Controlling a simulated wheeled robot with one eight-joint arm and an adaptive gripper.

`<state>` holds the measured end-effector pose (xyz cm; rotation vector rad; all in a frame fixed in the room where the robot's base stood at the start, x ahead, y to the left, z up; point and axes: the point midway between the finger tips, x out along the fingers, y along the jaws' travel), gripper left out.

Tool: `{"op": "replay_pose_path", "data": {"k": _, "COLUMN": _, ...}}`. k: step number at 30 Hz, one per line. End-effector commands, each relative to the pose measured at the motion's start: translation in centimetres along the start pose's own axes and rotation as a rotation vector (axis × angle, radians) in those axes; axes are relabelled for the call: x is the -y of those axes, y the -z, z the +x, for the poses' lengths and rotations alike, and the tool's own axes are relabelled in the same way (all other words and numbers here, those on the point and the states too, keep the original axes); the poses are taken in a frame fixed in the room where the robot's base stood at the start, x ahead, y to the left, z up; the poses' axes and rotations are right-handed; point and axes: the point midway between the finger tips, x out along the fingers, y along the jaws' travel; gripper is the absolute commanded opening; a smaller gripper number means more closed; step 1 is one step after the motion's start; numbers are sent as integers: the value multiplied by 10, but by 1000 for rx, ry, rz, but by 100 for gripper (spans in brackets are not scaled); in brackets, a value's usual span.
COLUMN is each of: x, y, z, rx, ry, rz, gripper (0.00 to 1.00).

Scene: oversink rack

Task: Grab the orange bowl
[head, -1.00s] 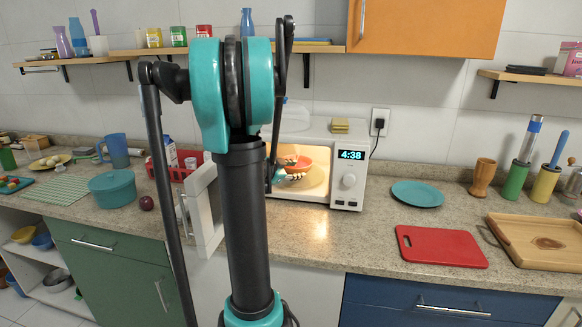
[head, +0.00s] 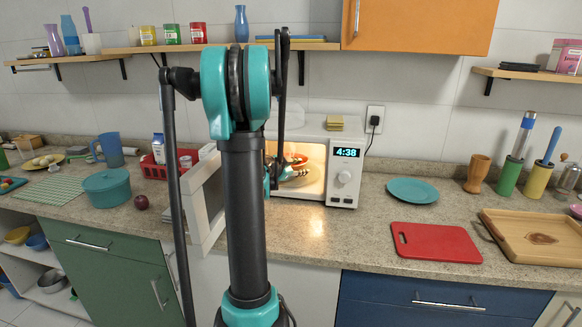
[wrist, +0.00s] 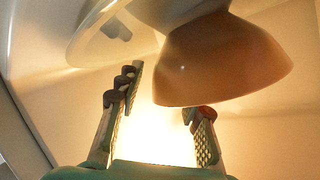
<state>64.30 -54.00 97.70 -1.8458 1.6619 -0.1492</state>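The orange bowl (head: 299,158) is inside the lit, open microwave (head: 341,172), partly hidden behind my gripper in the head view. In the wrist view the bowl (wrist: 225,62) is large, in the upper right, beyond my fingertips. My gripper (wrist: 165,98) is open, its two fingers apart with a bright gap between them. The right fingertip is close to the bowl's lower edge in the picture; I cannot tell whether they touch. In the head view my gripper (head: 286,174) is small and partly hidden by my arm.
The microwave door (head: 203,207) stands open at the left, close to my arm. A yellow sponge (head: 334,123) lies on top of the microwave. A teal plate (head: 412,191), a red cutting board (head: 436,242) and a wooden tray (head: 535,237) lie to the right. A teal pot (head: 107,188) stands left.

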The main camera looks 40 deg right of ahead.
Motion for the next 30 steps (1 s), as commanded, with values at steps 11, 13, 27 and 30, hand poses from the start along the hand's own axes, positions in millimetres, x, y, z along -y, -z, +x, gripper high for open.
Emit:
{"op": "replay_pose_path", "data": {"k": 11, "x": 0, "y": 0, "z": 0, "rx": 0, "ry": 0, "rz": 0, "gripper": 0}}
{"op": "replay_pose_path", "data": {"k": 13, "x": 0, "y": 0, "z": 0, "rx": 0, "ry": 0, "rz": 0, "gripper": 0}}
{"op": "replay_pose_path", "data": {"k": 27, "x": 3, "y": 4, "z": -2, "rx": 0, "ry": 0, "rz": 0, "gripper": 0}}
{"op": "replay_pose_path", "data": {"k": 30, "x": 6, "y": 10, "z": -4, "rx": 0, "ry": 0, "rz": 0, "gripper": 0}}
